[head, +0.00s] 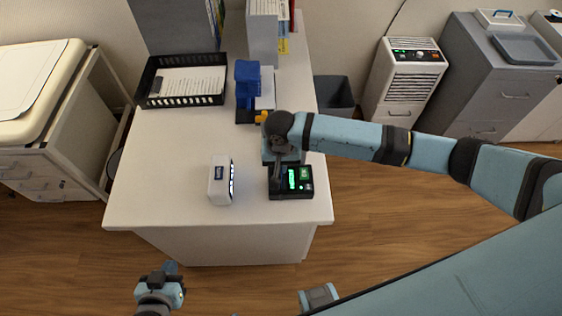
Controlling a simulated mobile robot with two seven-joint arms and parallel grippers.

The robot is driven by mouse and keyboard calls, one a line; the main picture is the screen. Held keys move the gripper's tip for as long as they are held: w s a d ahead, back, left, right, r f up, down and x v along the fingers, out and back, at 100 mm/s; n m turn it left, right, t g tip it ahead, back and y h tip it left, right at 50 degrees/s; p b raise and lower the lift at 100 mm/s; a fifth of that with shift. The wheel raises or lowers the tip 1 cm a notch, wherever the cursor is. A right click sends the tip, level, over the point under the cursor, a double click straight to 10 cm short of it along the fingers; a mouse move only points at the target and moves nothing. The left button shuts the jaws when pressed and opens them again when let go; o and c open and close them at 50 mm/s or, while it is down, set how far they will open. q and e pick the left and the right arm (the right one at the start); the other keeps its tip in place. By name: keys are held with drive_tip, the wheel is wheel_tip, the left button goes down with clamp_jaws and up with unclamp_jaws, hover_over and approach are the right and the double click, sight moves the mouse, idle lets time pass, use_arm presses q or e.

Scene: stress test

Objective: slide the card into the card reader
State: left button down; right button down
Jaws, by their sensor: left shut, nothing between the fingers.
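The card reader (304,185), a black box with lit green displays, sits near the front right corner of the white table. My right gripper (276,183) points down at the reader's left part and covers some of it. Its fingers are too small and dark to tell whether they are open or shut. I cannot make out the card; it may be hidden by the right gripper. My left gripper (171,267) is shut and empty, low in front of the table, away from the reader.
A white block-shaped device (219,180) stands left of the reader on the white table (165,195). A blue object (248,80) on a dark base stands behind. A black tray (153,100) with papers and upright binders (263,35) are at the back. The table's left front is clear.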

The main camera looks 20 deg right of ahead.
drive_tip(key=shift+f, duration=1.1)
drive_tip(key=c, duration=1.3)
unclamp_jaws()
drive_tip(key=shift+r, duration=0.1)
wheel_tip(320, 180, up, 14)
drive_tip(key=shift+f, duration=0.2)
